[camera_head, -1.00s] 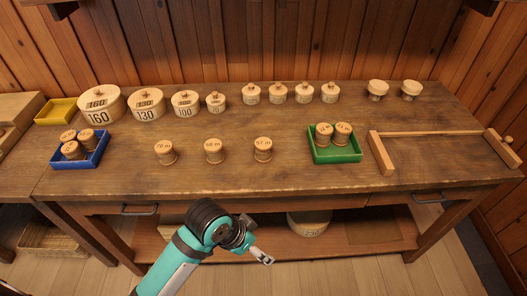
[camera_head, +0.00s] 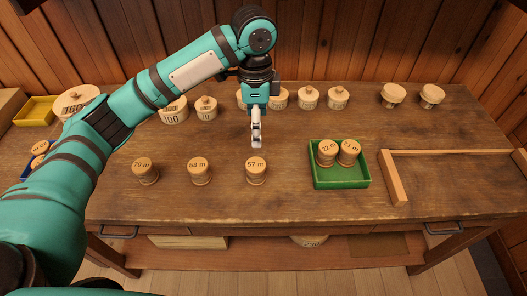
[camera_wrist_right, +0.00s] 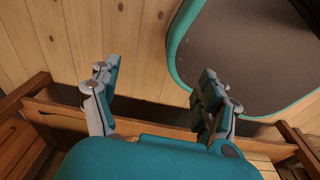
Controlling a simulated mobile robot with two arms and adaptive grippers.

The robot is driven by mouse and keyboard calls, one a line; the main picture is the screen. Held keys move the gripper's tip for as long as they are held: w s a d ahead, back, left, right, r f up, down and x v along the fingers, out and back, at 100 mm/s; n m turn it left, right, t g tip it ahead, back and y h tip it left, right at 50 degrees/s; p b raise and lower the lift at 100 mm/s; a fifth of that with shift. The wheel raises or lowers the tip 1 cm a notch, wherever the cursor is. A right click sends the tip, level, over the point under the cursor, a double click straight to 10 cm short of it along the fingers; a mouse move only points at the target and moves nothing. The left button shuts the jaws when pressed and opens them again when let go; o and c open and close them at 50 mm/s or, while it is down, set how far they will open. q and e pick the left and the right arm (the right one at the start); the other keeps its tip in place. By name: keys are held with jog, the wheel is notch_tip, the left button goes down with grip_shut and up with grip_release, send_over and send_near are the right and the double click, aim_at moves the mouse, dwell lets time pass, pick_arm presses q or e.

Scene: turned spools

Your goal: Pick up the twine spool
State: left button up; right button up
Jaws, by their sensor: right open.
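Three wooden spools stand in a row on the bench: one marked 70 m (camera_head: 145,171), one marked 58 m (camera_head: 199,171) and one marked 57 m (camera_head: 256,171). Two more spools (camera_head: 338,152) stand in a green tray (camera_head: 341,184). My left gripper (camera_head: 256,142) points down above the bench, just behind the 57 m spool and apart from it. Its fingers show nearly edge-on, so their opening is unclear; I see nothing held. My right gripper (camera_wrist_right: 158,100) is open and empty in the right wrist view, away from the spools.
Lidded pots, partly hidden by my left arm, line the bench's back. Two pale knobbed pieces (camera_head: 412,95) stand back right, and a wooden frame (camera_head: 393,178) lies right. A blue tray with spools is mostly hidden at left. The bench front (camera_head: 240,205) is clear.

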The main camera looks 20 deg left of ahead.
pick_arm(q)
jog(key=p, duration=0.1)
send_over(256, 165)
jog(key=f, duration=0.6)
jog(key=shift+s+a, duration=0.1)
jog(key=shift+s, duration=0.1)
jog(key=f, duration=0.3)
jog(key=shift+w+f+p, duration=0.25)
jog(key=shift+w+p, duration=0.05)
jog(key=shift+w, duration=0.1)
jog(key=shift+s+f, duration=0.1)
jog(key=shift+f, duration=0.8)
jog(key=shift+f+p, duration=0.3)
jog(key=shift+f, duration=0.1)
notch_tip(256, 165, down, 4)
jog(key=shift+r+p, duration=0.2)
jog(key=shift+p, duration=0.25)
jog(key=shift+s+f, duration=0.1)
jog(key=shift+f, duration=0.2)
jog(key=c, duration=1.3)
pick_arm(e)
jog(key=s+r, duration=0.3)
pick_arm(q)
jog(key=shift+r, duration=0.15)
